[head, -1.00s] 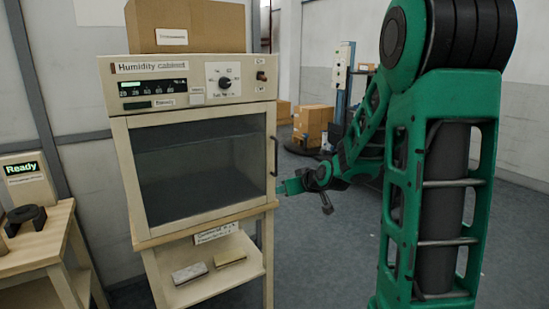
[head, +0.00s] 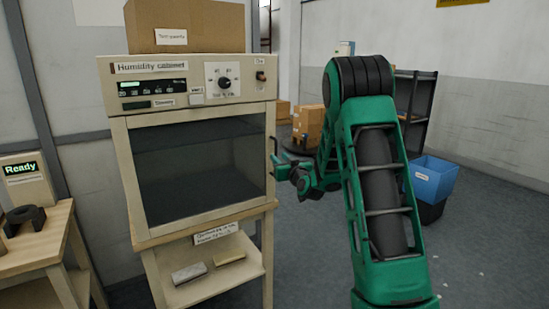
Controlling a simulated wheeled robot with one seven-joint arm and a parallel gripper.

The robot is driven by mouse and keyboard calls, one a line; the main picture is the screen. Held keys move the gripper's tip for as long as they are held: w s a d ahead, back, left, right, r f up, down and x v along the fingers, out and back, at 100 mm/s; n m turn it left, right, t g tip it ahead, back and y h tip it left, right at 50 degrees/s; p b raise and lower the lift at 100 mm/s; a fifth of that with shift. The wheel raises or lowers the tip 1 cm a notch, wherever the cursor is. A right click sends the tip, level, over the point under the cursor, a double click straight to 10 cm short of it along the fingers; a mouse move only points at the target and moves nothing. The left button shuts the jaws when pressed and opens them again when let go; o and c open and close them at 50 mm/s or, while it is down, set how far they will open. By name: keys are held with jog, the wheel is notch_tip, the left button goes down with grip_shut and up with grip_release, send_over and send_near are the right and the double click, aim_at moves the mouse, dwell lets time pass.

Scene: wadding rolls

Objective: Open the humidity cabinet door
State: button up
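The humidity cabinet (head: 190,113) is a beige box with a control panel on top, standing on a wooden stand. Its door (head: 127,180) has a dark window and is shut. My gripper (head: 275,158) is at the right edge of the door, at about the handle's height. Its fingers are small in the view, and I cannot tell whether they are open or shut or touch the handle.
A cardboard box (head: 215,25) sits on top of the cabinet. A wooden table (head: 45,240) with a "Ready" device (head: 25,190) stands at left.

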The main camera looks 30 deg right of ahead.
aim_at(276, 155)
jog(key=shift+w+d, duration=0.2)
jog(key=shift+w, duration=1.05)
jog(key=shift+w+d, duration=0.2)
jog(key=shift+w, duration=1.05)
grip_shut()
